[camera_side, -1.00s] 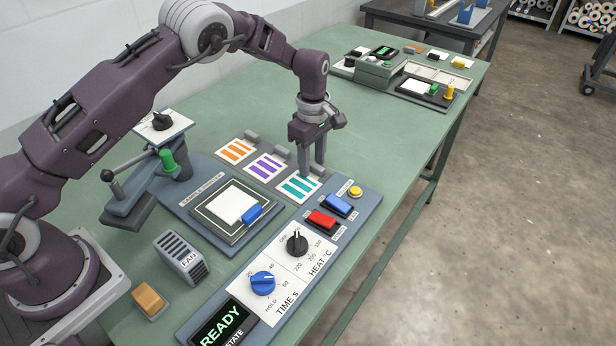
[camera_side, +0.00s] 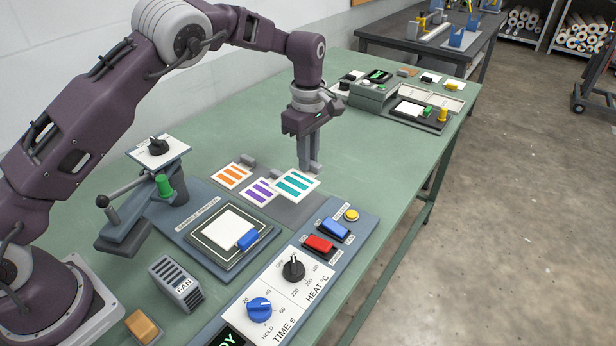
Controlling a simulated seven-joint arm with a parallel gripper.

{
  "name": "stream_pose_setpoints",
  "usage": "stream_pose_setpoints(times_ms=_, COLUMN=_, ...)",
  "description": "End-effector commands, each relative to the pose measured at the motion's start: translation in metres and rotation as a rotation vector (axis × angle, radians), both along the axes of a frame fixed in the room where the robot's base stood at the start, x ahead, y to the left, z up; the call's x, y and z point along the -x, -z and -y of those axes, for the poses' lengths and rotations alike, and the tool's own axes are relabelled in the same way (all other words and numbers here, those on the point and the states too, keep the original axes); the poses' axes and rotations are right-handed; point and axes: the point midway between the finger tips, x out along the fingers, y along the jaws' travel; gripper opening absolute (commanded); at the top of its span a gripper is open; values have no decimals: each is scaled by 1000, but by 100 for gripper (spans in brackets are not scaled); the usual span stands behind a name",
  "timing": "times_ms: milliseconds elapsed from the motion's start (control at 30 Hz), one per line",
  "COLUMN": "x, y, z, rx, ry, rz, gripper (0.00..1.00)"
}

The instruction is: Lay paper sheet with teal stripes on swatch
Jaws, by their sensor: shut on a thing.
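The paper sheet with teal stripes (camera_side: 291,187) is at my gripper's fingertips, raised above the grey rack plate and partly covering the purple-striped sheet in the picture. My gripper (camera_side: 309,166) points down and is shut on the far edge of the teal sheet, at a grey tab. The white swatch (camera_side: 224,227) lies on the dark-bordered plate of the sample press, to the lower left of the sheet. A blue clip (camera_side: 247,240) sits at the swatch's near right corner.
Sheets with orange stripes (camera_side: 232,176) and purple stripes (camera_side: 258,193) lie left of the teal sheet. The control panel (camera_side: 285,303) with dials and switches is in front; a fan (camera_side: 176,281) is at left.

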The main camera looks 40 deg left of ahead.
Motion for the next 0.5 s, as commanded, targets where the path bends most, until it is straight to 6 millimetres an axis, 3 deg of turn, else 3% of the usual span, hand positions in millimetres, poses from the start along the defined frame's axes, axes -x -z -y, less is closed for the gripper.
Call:
stream_pose_setpoints(times_ms=167, x=16, y=-23, z=-14, rx=-1, ry=-16, rz=1, gripper=0)
stream_pose_setpoints(times_ms=300, x=60, y=-28, z=-41, rx=-2, ry=-40, rz=3, gripper=0)
stream_pose_setpoints(times_ms=500, x=125, y=-27, z=-63, rx=0, ry=-50, rz=2, gripper=0)
